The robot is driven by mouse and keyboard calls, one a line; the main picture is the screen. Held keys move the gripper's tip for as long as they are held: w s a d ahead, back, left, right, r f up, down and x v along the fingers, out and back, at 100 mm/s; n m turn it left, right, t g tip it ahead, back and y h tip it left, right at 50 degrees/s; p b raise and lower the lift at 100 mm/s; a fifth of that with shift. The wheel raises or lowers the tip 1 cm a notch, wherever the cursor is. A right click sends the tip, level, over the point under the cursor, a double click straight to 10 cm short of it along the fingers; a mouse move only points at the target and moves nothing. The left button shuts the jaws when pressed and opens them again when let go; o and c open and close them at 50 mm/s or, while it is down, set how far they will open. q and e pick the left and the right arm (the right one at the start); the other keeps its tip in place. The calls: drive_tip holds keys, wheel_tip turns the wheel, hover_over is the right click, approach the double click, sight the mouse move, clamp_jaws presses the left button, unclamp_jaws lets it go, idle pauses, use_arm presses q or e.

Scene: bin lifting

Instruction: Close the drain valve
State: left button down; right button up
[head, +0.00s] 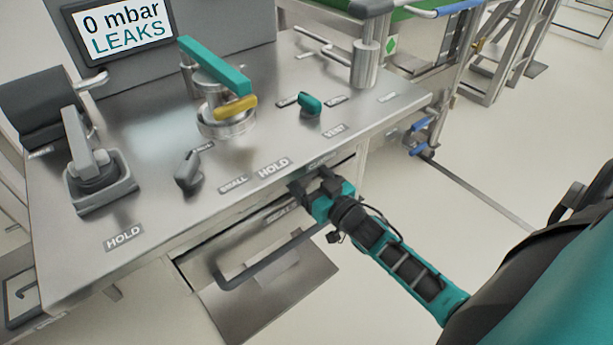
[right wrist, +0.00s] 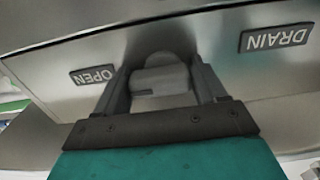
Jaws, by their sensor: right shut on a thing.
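The drain valve shows in the right wrist view as a grey rounded knob (right wrist: 160,78) on the metal front face of the bench. A DRAIN label (right wrist: 276,37) is to its right and an OPEN label (right wrist: 93,75) to its left, both upside down in that view. My right gripper (head: 316,188) is at the bench's front edge, with its fingers on either side of the knob and shut on it. In the head view the gripper hides the knob. The knob's exact turn angle is hard to tell. My left gripper is not in view.
The metal bench top (head: 140,165) carries a grey lever (head: 88,150), a small grey knob (head: 188,170), a teal-and-yellow handle (head: 217,66) and a teal knob (head: 310,103). A screen (head: 125,28) reads "0 mbar LEAKS". A grey bar handle (head: 265,262) sticks out below the bench.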

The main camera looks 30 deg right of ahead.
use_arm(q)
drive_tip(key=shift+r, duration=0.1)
use_arm(e)
drive_tip(key=shift+n, duration=0.5)
drive_tip(key=shift+r+n+p, duration=0.1)
drive_tip(key=shift+n+p, duration=0.25)
drive_tip(key=shift+n, duration=0.25)
drive_tip(key=n, duration=0.2)
drive_tip(key=shift+n+p, duration=0.3)
drive_tip(key=shift+n, duration=0.1)
drive_tip(key=n, duration=0.3)
drive_tip(key=shift+n, duration=0.3)
drive_tip(key=n, duration=0.2)
drive_tip(key=shift+a+n, duration=0.1)
drive_tip(key=shift+n, duration=0.2)
drive_tip(key=n, duration=0.3)
drive_tip(key=shift+n, duration=0.3)
use_arm(q)
drive_tip(key=shift+b, duration=0.55)
use_arm(e)
drive_tip(key=shift+a+n, duration=0.1)
drive_tip(key=shift+n, duration=1.4)
drive_tip(key=shift+r+n, duration=0.1)
drive_tip(key=shift+n, duration=0.2)
drive_tip(key=o, duration=1)
drive_tip(key=shift+c, duration=0.2)
